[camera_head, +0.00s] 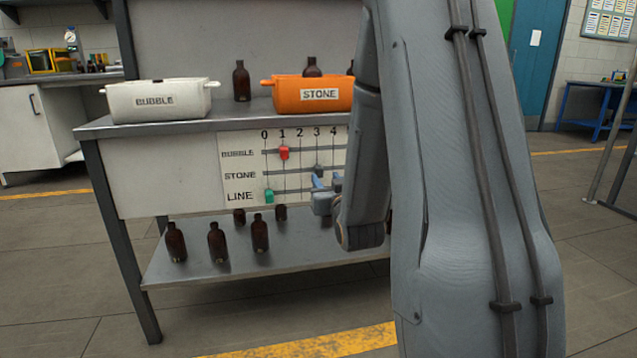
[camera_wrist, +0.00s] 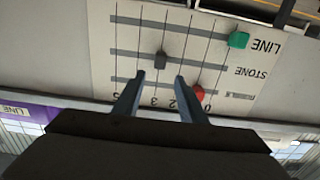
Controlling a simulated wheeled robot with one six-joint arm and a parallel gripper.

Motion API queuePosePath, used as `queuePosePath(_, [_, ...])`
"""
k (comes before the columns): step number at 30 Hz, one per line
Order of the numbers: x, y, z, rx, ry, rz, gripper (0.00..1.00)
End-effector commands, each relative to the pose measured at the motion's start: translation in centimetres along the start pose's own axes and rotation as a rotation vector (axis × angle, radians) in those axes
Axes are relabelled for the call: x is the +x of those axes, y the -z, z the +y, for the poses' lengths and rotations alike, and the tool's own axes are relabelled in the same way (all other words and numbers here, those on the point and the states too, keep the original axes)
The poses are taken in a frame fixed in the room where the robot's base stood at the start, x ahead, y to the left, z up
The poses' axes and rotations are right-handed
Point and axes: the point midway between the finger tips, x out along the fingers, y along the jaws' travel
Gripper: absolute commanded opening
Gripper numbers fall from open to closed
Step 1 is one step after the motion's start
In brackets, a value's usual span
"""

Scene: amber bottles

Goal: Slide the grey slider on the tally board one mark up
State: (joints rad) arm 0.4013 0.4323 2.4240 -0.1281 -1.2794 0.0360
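The tally board (camera_head: 240,142) is on the front of the workbench, with rows BUBBLE, STONE and LINE. It shows upside down in the wrist view (camera_wrist: 260,95). The small grey slider (camera_head: 319,170) is on the STONE rail at mark 3; it also shows in the wrist view (camera_wrist: 161,60). The red slider (camera_head: 284,153) is at mark 1 and the green slider (camera_head: 268,195) at mark 0. My gripper (camera_head: 326,180) is open and empty in front of the board. In the wrist view its fingertips (camera_wrist: 160,76) are apart, with the grey slider beyond the gap between them.
A white BUBBLE bin (camera_head: 160,100) and an orange STONE bin (camera_head: 312,94) stand on the bench top, with a brown bottle (camera_head: 241,81) between them. Several bottles stand on the lower shelf (camera_head: 200,268). My arm hides the bench's right side.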

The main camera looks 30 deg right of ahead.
Motion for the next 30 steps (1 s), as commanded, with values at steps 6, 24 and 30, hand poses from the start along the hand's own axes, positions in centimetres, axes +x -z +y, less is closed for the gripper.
queuePosePath(6, [2.1,0.0,0.1,0.0,-0.001,0.013,0.38])
queuePosePath(24, [7.8,0.1,0.1,0.0,-0.002,0.009,0.38])
queuePosePath(30, [7.8,0.1,0.1,0.0,-0.001,0.008,0.31])
